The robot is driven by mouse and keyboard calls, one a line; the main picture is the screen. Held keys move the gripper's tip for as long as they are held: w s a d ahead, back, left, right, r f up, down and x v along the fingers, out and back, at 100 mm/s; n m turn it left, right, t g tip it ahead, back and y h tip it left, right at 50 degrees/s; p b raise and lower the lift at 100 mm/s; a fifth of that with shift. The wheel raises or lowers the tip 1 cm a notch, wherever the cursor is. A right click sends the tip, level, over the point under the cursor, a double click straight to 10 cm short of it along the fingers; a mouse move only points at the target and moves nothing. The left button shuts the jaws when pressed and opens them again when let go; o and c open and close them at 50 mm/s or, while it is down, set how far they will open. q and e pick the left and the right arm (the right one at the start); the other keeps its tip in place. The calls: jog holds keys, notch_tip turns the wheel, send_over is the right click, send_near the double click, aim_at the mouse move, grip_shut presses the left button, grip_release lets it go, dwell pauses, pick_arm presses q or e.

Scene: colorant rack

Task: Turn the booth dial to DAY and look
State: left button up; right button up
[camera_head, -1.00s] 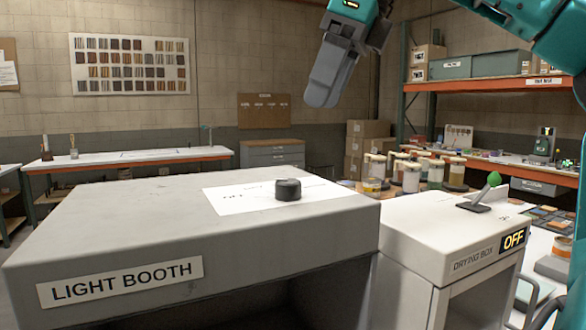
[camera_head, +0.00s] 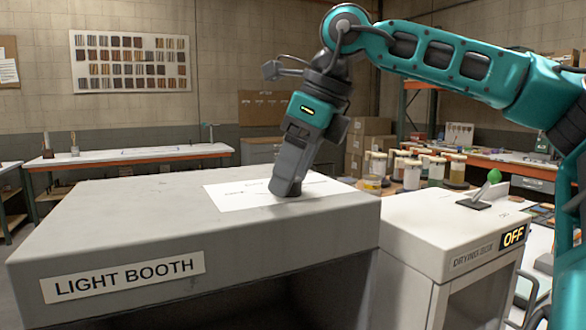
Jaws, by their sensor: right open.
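The grey light booth (camera_head: 130,225) stands in front of me, with a label on its front. A white card (camera_head: 228,196) with small print I cannot read lies on its top. My right gripper (camera_head: 286,190) points down over the card, its fingertips at the spot of the black dial. The fingers hide the dial, so I cannot see where it points or whether they touch it. The gripper is open. My left gripper is not in view.
A white-topped bench (camera_head: 125,157) runs along the back wall. The booth's left top is clear.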

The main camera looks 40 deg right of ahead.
jog(key=c, duration=1)
jog(key=shift+c, duration=0.2)
jog(key=shift+m, duration=0.3)
jog(key=m+h+b, duration=0.1)
jog(key=m, duration=0.2)
jog(key=shift+a+t+h+b, duration=0.1)
jog(key=shift+t+h+b, duration=0.2)
jog(key=shift+b, duration=0.1)
jog(key=shift+a+m+h+b, duration=0.1)
jog(key=shift+m+h+b, duration=0.5)
jog(key=shift+m, duration=1.4)
jog(key=o, duration=1)
